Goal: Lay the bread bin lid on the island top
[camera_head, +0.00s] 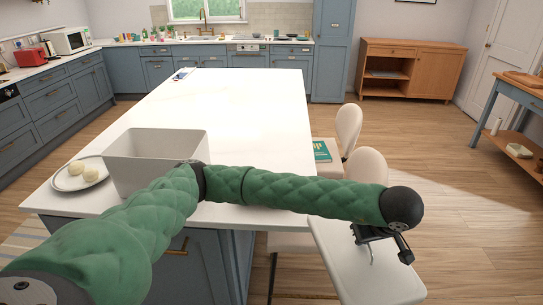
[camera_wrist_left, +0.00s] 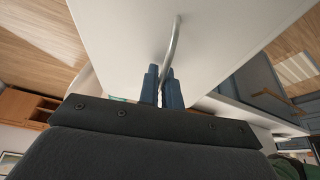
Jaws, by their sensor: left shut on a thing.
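The bread bin lid (camera_head: 370,275) is a flat white panel with a thin metal handle. My left gripper (camera_head: 373,243) is shut on that handle, above the lid, off the right edge of the island top (camera_head: 228,105). In the left wrist view the fingers (camera_wrist_left: 162,88) close on the bent handle (camera_wrist_left: 175,42), with the lid's pale face (camera_wrist_left: 130,35) beyond. The open, pale bread bin (camera_head: 150,145) stands on the island's near left part, partly hidden by my left arm. My right gripper is not in view.
A plate (camera_head: 62,183) with pale round buns stands left of the bin. Chairs (camera_head: 348,128) stand along the island's right side, one with a green book (camera_head: 321,150) on its seat. Most of the island top beyond the bin is clear; a small item (camera_head: 183,73) lies at its far end.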

